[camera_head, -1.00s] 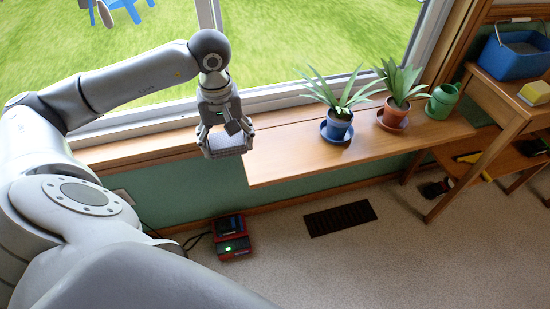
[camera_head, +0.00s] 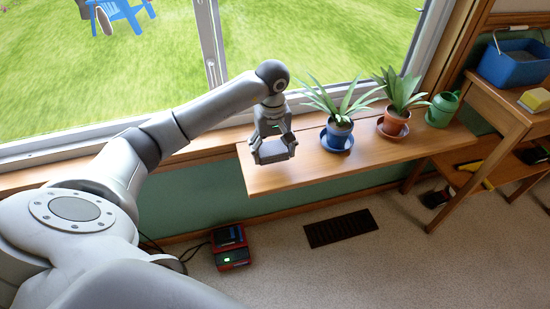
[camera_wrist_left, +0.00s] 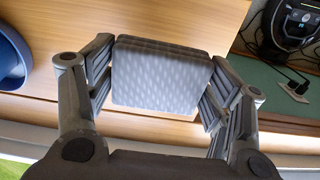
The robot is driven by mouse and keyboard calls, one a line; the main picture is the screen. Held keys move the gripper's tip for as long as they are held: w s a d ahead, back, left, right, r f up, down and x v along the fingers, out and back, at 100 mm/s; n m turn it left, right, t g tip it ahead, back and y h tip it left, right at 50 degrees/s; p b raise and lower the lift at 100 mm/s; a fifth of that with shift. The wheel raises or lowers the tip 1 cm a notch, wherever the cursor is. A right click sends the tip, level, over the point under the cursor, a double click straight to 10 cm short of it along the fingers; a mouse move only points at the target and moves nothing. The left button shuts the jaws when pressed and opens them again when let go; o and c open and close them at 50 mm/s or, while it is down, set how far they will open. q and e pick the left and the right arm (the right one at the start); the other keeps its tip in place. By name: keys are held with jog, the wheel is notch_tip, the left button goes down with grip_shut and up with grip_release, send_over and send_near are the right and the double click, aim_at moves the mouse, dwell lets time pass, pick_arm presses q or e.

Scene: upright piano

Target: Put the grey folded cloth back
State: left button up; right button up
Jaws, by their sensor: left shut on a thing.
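The grey folded cloth (camera_wrist_left: 160,78) is between the two fingers of my left gripper (camera_wrist_left: 158,95) in the left wrist view, with both fingers against its sides. In the head view my left gripper (camera_head: 273,150) is above the left end of the wooden window shelf (camera_head: 270,181), left of the blue-potted plant. The cloth is mostly hidden there by the fingers. I cannot tell whether the cloth touches the shelf. My right gripper is not in view.
A plant in a blue pot (camera_head: 338,135) stands close to the right of my left gripper. Beyond it are a plant in a terracotta pot (camera_head: 393,125) and a green watering can (camera_head: 441,109). A wooden stand (camera_head: 510,120) with a blue bucket (camera_head: 516,62) is at right.

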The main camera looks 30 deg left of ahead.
aim_at(275, 158)
pick_arm(q)
jog(key=f, duration=0.3)
jog(key=shift+w+d+f+b, duration=0.2)
jog(key=shift+w+f+b, duration=0.1)
jog(key=shift+w, duration=0.05)
jog(key=shift+a+f, duration=0.1)
jog(key=shift+f, duration=0.1)
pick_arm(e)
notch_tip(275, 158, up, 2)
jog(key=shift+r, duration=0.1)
pick_arm(q)
jog(key=shift+f, duration=0.1)
jog(key=o, duration=0.9)
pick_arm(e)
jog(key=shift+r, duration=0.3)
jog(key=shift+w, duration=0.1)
pick_arm(q)
notch_tip(275, 158, up, 12)
jog(key=shift+r+p, duration=0.15)
jog(key=shift+p, duration=0.65)
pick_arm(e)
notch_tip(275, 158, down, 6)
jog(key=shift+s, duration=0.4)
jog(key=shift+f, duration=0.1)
